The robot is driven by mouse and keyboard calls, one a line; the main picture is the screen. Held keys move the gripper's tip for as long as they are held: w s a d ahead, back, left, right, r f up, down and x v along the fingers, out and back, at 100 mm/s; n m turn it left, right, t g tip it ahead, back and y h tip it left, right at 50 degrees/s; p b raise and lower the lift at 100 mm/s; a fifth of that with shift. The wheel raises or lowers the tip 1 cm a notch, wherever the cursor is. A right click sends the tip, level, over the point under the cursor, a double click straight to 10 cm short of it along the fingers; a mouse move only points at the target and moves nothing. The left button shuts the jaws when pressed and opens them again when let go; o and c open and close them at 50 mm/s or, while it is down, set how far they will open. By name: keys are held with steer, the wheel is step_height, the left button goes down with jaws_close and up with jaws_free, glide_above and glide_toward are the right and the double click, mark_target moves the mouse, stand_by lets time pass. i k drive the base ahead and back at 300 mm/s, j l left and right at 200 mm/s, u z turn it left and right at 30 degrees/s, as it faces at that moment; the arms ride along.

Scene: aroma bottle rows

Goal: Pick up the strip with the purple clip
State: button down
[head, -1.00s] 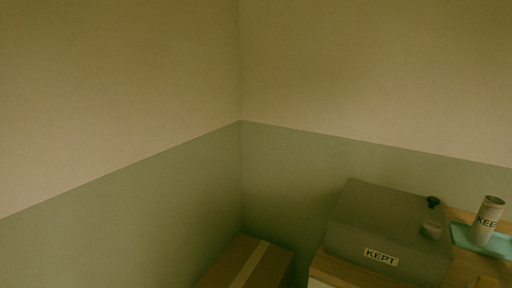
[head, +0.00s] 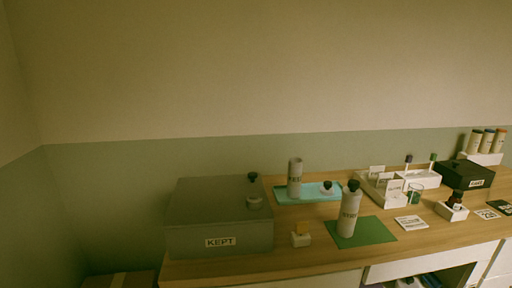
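I cannot make out a strip with a purple clip for certain in the head view. Two thin upright pieces stand at the white sectioned tray (head: 425,180) on the right of the counter: one has a dark top (head: 408,160), the other a green top (head: 433,157). They are too small to tell whether either is a strip with a clip. My gripper is not in view.
A grey box (head: 195,215) marked KEPT stands at the counter's left end. A canister (head: 295,180) is on a teal tray (head: 318,189). A capped bottle (head: 348,215) stands on a green mat (head: 384,233). A black box (head: 464,176) and bottle rack (head: 484,158) are far right.

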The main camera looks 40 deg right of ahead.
mark_target(409, 159)
steer(key=z, duration=1.45)
